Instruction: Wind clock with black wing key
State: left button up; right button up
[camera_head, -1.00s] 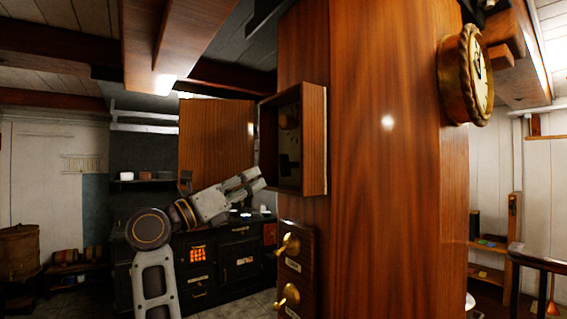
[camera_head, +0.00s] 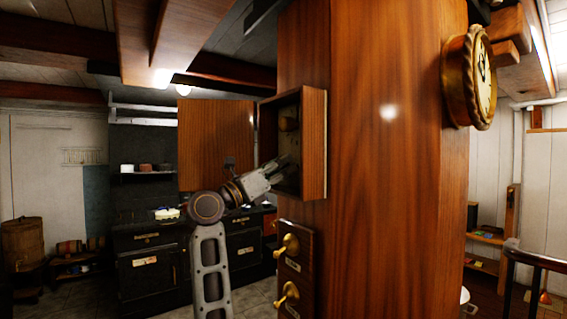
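A round brass clock (camera_head: 460,80) with a pale dial hangs high on the right side of the wooden column, seen steeply from the side. A small open wooden cabinet (camera_head: 314,145) is mounted on the column's left side, its door (camera_head: 215,145) swung out to the left. I cannot make out a black wing key.
A panel with two brass handles (camera_head: 288,246) sits on the column below the cabinet. A dark stove (camera_head: 150,265) stands behind my arm. A dark railing (camera_head: 540,262) and a wooden shelf (camera_head: 487,238) are at the right.

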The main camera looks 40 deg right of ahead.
jog(key=shift+d+r, duration=0.2)
jog(key=shift+d, duration=0.2)
pick_arm(q)
jog(key=shift+w+r, duration=0.1)
jog(key=shift+r, duration=0.1)
jog(key=shift+w, duration=0.2)
pick_arm(e)
grip_shut()
pick_arm(q)
jog(key=shift+f, duration=0.15)
